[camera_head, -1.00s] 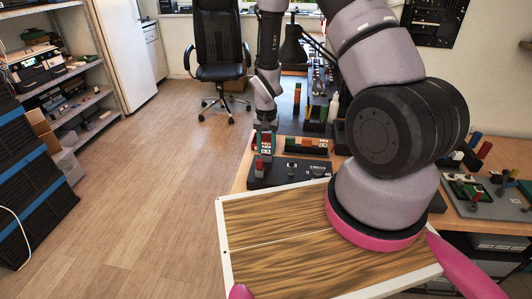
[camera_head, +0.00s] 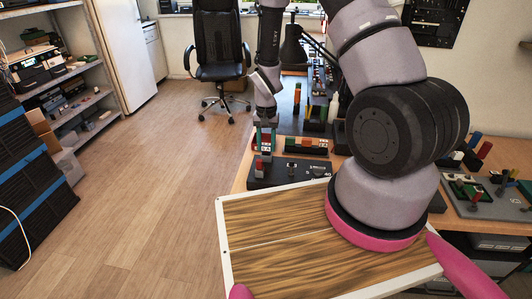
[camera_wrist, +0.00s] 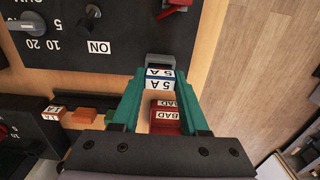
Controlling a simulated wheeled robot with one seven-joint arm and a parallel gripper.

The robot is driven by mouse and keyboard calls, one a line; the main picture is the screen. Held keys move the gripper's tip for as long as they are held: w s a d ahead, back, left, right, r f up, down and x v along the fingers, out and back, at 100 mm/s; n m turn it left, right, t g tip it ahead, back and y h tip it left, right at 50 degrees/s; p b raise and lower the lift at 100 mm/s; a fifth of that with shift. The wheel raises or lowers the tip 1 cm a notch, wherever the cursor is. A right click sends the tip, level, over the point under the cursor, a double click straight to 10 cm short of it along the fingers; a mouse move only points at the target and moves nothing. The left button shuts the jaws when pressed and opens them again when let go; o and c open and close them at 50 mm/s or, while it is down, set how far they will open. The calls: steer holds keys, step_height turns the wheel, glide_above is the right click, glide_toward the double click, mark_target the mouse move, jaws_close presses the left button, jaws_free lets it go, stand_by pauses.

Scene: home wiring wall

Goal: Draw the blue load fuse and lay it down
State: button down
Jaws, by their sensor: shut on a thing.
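The blue load fuse (camera_wrist: 159,84), a blue and white block marked 5 A with a grey end, is between the teal fingers of my gripper (camera_wrist: 157,92) in the wrist view. The gripper is shut on it. In the head view my gripper (camera_head: 265,128) is above the left end of the dark panel (camera_head: 290,173). The fuse is small there and partly hidden by the fingers.
A dark panel with a dial (camera_wrist: 27,22) and switch (camera_wrist: 93,12) fills the wrist view's upper left. An orange block (camera_wrist: 84,116) and a red-and-white labelled block (camera_wrist: 53,113) lie left of the gripper. Wooden floor shows at right.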

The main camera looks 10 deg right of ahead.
mark_target(266, 144)
steer(key=shift+r, duration=2.05)
